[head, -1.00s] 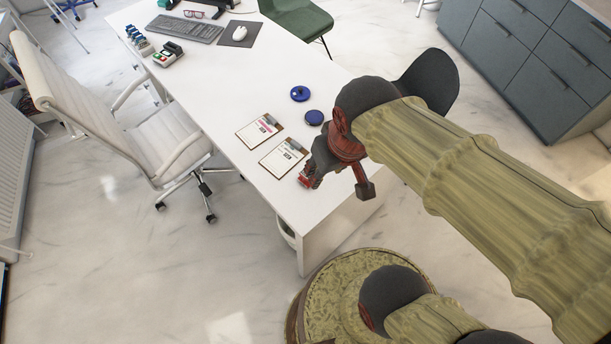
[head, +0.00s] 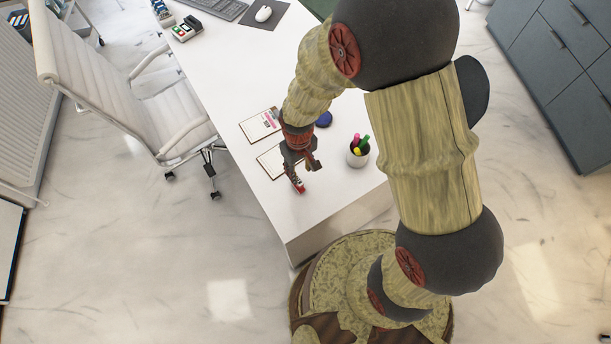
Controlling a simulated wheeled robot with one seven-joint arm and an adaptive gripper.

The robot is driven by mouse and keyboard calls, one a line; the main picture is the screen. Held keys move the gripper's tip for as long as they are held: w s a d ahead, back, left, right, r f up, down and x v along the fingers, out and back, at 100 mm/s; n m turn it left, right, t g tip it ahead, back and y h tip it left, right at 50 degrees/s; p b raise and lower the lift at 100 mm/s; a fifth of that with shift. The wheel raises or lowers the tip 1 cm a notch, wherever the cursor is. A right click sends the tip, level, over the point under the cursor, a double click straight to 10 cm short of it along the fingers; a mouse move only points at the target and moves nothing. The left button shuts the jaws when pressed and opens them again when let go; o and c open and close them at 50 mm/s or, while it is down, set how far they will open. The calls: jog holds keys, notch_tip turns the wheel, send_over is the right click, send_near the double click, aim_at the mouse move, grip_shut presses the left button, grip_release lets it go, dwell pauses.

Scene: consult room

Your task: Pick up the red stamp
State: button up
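My gripper (head: 302,169) is over the near end of the white desk (head: 322,202), pointing down. Its dark fingers look apart. A small red object, which looks like the red stamp (head: 297,184), shows at the tip of the left finger, close to the desk top. The gripper partly hides it. I cannot tell whether the fingers grip it or are only beside it.
Two clipboards (head: 258,126) lie behind my gripper, the nearer one partly hidden. A pen cup (head: 357,157) with markers stands to the right, and a blue round item (head: 324,119) lies behind. A white chair (head: 165,110) stands left of the desk.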

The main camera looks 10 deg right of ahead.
aim_at(298, 184)
jog(key=shift+s+a+f, duration=0.15)
jog(key=shift+a+f, duration=0.1)
jog(key=shift+a, duration=0.05)
notch_tip(298, 184, down, 2)
jog(key=shift+d+f+b, duration=0.1)
jog(key=shift+f+b, duration=0.1)
jog(key=shift+b, duration=0.1)
jog(key=f, duration=0.3)
jog(key=f+b, duration=0.1)
jog(key=f, duration=0.1)
jog(key=shift+a, duration=0.25)
jog(key=shift+r, duration=0.1)
jog(key=shift+c, duration=1.2)
grip_shut()
